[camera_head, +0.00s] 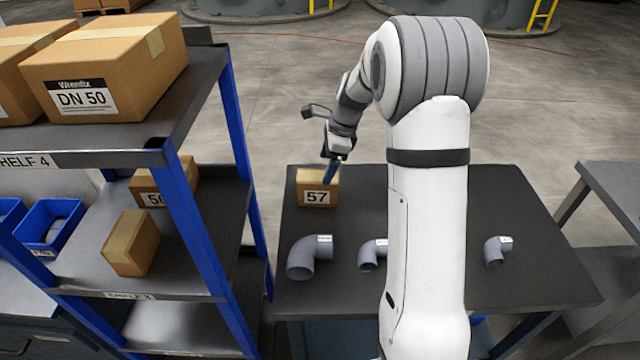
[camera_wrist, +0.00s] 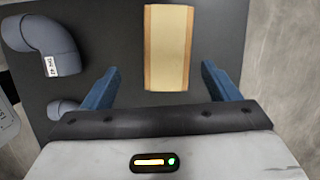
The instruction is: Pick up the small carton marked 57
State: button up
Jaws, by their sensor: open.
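The small carton marked 57 (camera_head: 317,190) stands upright on the dark table (camera_head: 345,270), near its far left corner, with its label facing the head camera. In the wrist view the carton (camera_wrist: 169,48) shows from above as a tan box with a pale tape strip. My gripper (camera_head: 330,172) is over the carton in the head view. In the wrist view my gripper (camera_wrist: 164,82) is open, with blue fingers spread wider than the carton. The carton lies ahead of the fingertips and roughly midway between them. Nothing is held.
Grey pipe elbows (camera_head: 310,256) lie on the table in front of the carton; one also shows in the wrist view (camera_wrist: 42,42). A blue-posted shelf rack (camera_head: 190,232) with cartons stands close on the left. My arm hides part of the table's middle.

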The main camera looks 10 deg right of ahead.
aim_at(319, 177)
jog(key=shift+w+d+f+m, duration=0.15)
jog(key=shift+w+f+m, duration=0.55)
jog(key=shift+w+f, duration=0.15)
jog(key=x, duration=0.5)
jog(key=a+x, duration=0.1)
jog(key=x, duration=0.1)
jog(key=shift+s, duration=0.35)
jog(key=shift+a+f, duration=0.1)
jog(key=shift+f, duration=0.1)
jog(key=shift+f, duration=0.3)
jog(key=c, duration=1.3)
